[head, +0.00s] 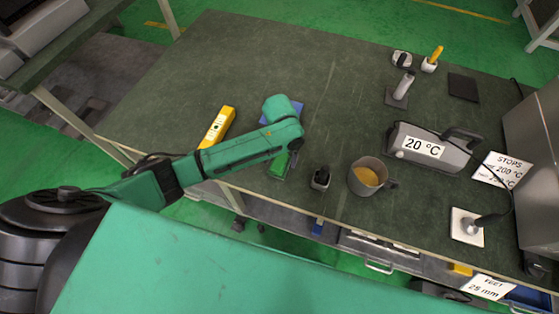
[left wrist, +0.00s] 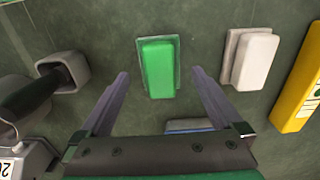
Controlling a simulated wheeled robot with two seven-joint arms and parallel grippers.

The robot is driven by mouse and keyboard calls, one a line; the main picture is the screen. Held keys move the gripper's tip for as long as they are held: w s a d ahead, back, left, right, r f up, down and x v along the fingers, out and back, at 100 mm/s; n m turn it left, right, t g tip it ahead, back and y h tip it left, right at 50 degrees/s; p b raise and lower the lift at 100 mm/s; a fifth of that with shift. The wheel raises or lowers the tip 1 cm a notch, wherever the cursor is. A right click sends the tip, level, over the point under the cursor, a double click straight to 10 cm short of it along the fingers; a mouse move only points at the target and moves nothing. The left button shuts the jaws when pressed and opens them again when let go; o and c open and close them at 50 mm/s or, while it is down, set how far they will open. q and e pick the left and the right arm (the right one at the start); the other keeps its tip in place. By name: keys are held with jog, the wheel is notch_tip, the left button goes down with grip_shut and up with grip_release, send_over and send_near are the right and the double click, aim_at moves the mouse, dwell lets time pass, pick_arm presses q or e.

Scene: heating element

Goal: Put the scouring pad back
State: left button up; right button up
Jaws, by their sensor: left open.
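A green block-shaped pad (left wrist: 158,67) lies on a thin green base in the left wrist view, between and beyond my open fingers. In the head view a green piece of it (head: 279,166) shows near the table's front edge, just below my arm. A white block on a white base (left wrist: 252,58) lies to its right in the left wrist view. I cannot tell which of these is the scouring pad. My left gripper (left wrist: 160,74) is open and empty above the table. In the head view its fingers are hidden by my arm. My right gripper is not in view.
A yellow tool (head: 217,127) lies left of my arm, and a blue item (head: 298,107) lies partly behind it. A dark-handled tool in a grey holder (head: 321,179), a mug (head: 367,176) and a grey heater (head: 430,146) stand to the right. The table's far left is clear.

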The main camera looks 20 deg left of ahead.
aim_at(280, 162)
pick_arm(q)
notch_tip(280, 162, up, 8)
jog(key=shift+r+p, duration=0.15)
jog(key=shift+p, duration=0.2)
